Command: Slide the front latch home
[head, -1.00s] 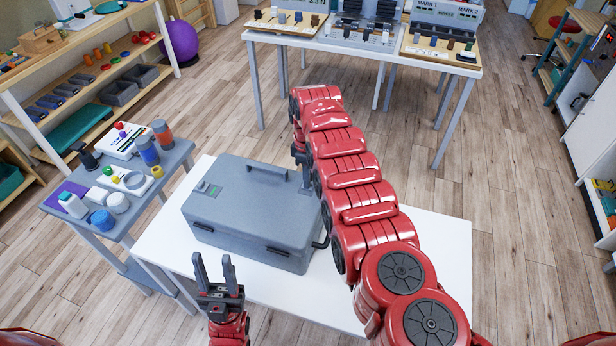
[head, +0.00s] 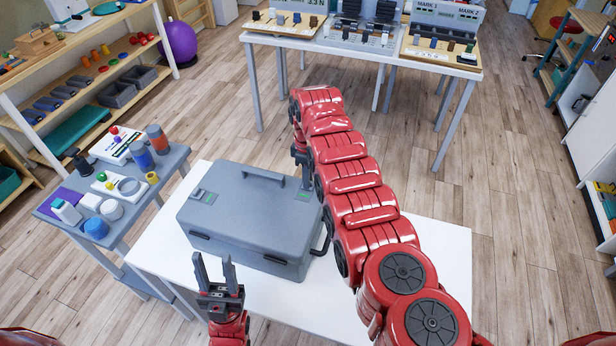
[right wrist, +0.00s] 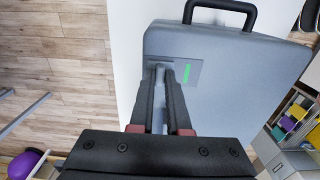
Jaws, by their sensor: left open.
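A closed grey case (head: 245,215) stands on a white table. My right gripper (head: 302,185) points down at the lid's right end, beside a second latch plate. In the right wrist view this second latch plate (right wrist: 186,74) shows a bright green strip. My right gripper's fingers (right wrist: 165,72) come close together there and appear shut on the latch's small slider, which they mostly hide. My left gripper (head: 218,272) is open and empty in front of the case.
The case's handle (head: 262,174) stands at the lid's back edge. The white table (head: 420,265) is bare to the right. A grey trolley (head: 128,212) with jars stands close on the left. A further table (head: 350,46) with displays is behind.

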